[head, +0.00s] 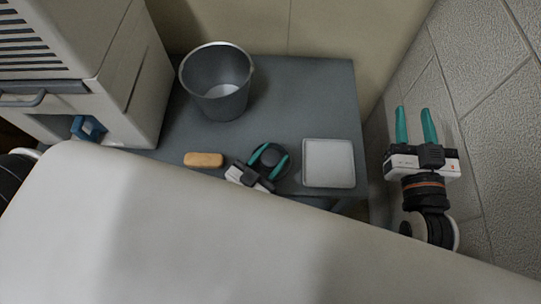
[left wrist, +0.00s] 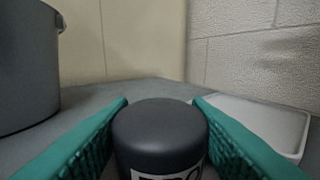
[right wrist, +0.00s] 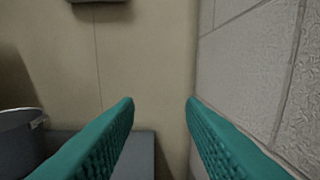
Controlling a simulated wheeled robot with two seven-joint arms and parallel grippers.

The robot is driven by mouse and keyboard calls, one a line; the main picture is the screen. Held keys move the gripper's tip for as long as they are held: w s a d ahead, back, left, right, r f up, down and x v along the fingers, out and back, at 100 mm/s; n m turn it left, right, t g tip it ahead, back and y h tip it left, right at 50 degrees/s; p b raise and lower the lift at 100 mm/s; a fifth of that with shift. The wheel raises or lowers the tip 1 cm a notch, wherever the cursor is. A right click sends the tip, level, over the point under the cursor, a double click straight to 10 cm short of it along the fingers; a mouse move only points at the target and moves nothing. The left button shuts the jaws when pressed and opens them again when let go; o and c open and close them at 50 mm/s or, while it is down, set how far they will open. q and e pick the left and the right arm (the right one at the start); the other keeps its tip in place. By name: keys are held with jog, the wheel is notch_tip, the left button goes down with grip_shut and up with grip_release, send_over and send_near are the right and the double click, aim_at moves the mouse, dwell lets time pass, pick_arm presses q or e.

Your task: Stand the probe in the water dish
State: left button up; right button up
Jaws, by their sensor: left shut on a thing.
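A dark grey cylinder with a white label, which looks like the probe (head: 272,158), is upright between the teal fingers of my left gripper (head: 276,151). It also fills the lower middle of the left wrist view (left wrist: 160,130), where the fingers flank it on both sides. I cannot tell whether its base touches the table. A shallow, pale square dish (head: 328,163), likely the water dish, lies just right of it; its edge shows in the left wrist view (left wrist: 262,122). No water can be made out. My right gripper (head: 413,109) is open and empty, off the table's right side.
A grey bucket (head: 216,88) stands at the back left of the grey table (head: 305,95). A tan block (head: 203,160) lies left of my left gripper. A white cabinet (head: 125,90) borders the left. The table's back right is clear; walls stand behind and right.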

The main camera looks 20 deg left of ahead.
pick_arm(q)
jog(key=shift+s+f, duration=0.15)
jog(key=shift+f, duration=0.5)
jog(key=o, duration=0.7)
pick_arm(e)
jog(key=shift+r, duration=0.1)
pick_arm(q)
jog(key=shift+s+a+r+p, duration=0.15)
jog(key=shift+s+r+p, duration=0.2)
jog(key=shift+r, duration=0.15)
jog(key=p+v, duration=0.2)
jog(key=v, duration=0.9)
jog(key=shift+r, duration=0.4)
pick_arm(e)
jog(key=s+d+f+g+h, duration=0.1)
jog(key=s+d+f+g, duration=0.1)
jog(key=f+g, duration=0.4)
notch_tip(320, 180, down, 3)
jog(key=shift+s+d+r+g+h, duration=0.1)
jog(key=shift+s+d+g+h, duration=0.2)
jog(key=shift+s, duration=0.5)
jog(key=shift+a, duration=0.15)
